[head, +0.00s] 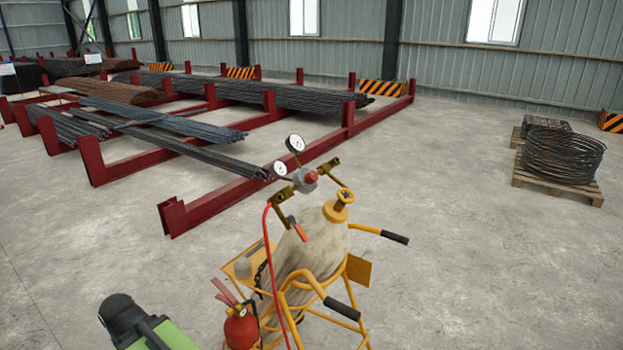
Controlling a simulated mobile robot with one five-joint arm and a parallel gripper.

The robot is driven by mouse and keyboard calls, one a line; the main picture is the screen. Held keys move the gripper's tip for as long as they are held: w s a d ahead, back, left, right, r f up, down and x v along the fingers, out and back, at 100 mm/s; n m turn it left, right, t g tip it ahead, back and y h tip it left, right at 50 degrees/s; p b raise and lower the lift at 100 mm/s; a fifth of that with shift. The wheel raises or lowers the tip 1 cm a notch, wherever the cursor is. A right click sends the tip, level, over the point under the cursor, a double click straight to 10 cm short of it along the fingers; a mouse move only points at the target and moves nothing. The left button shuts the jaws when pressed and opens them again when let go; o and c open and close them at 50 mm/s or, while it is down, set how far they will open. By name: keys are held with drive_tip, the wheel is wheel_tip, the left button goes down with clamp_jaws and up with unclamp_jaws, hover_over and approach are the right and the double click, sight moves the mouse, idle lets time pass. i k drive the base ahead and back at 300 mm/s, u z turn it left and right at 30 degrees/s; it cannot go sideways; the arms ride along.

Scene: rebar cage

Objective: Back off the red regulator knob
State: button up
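The red regulator knob (311,177) sits on the front of a grey regulator body, above the shoulder of a beige gas cylinder (318,243). Two round white gauges (295,143) stand up beside the knob, one higher than the other. A red hose (268,255) runs down from the regulator along the cylinder's left side. A green and black part of my arm shows at the bottom left, well apart from the knob. My gripper's fingers are not in view.
The cylinder stands in a yellow trolley (300,283) with black-gripped handles (342,308) reaching right. A red fire extinguisher (241,328) is at its lower left. Red racks (190,214) with rebar lie behind. Wire coils (562,155) sit on a pallet at right.

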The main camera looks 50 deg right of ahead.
sight(310, 178)
drive_tip(key=u, duration=0.05)
drive_tip(key=k, duration=1.05)
drive_tip(key=z, duration=0.4)
drive_tip(key=i, duration=0.95)
